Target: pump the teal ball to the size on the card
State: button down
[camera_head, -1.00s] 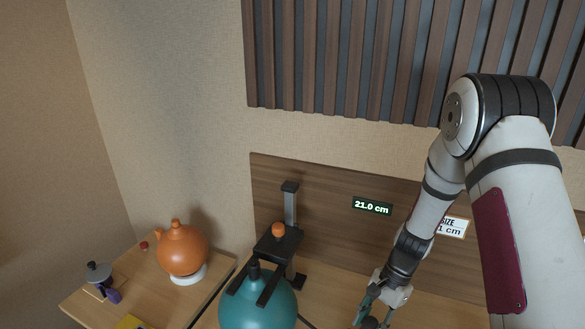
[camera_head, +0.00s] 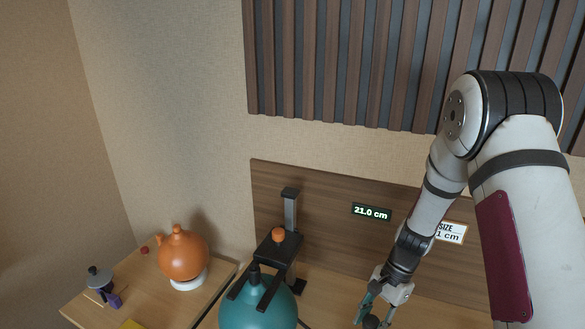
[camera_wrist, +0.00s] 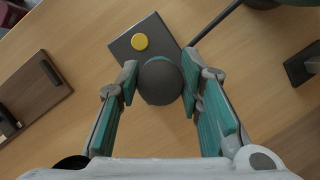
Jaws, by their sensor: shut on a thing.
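The teal ball (camera_head: 258,306) sits under a black fork-shaped holder (camera_head: 272,262) on a post, with its lower part cut off by the frame edge. A display (camera_head: 371,212) reads 21.0 cm. The size card (camera_head: 451,232) is partly hidden behind my arm; "SIZE" and "1 cm" show. My gripper (camera_head: 372,317) is low on the table, right of the ball. In the wrist view my gripper (camera_wrist: 161,88) is shut on a dark round knob (camera_wrist: 160,82), one teal-padded finger on each side. A dark plate with a yellow button (camera_wrist: 140,42) lies just beyond the knob.
An orange ball-shaped vessel (camera_head: 182,254) stands on a white ring at the left. A small pot with a purple part (camera_head: 103,284) is further left. A wooden block with a dark handle (camera_wrist: 35,88) lies left in the wrist view.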

jog(key=shift+f, duration=0.15)
dwell(0.4)
jog(key=shift+f+b, duration=0.35)
jog(key=shift+f, duration=0.35)
jog(key=shift+r+p, duration=0.3)
jog(key=shift+r, duration=0.6)
jog(key=c, duration=0.8)
grip_release()
jog(key=shift+v, duration=3)
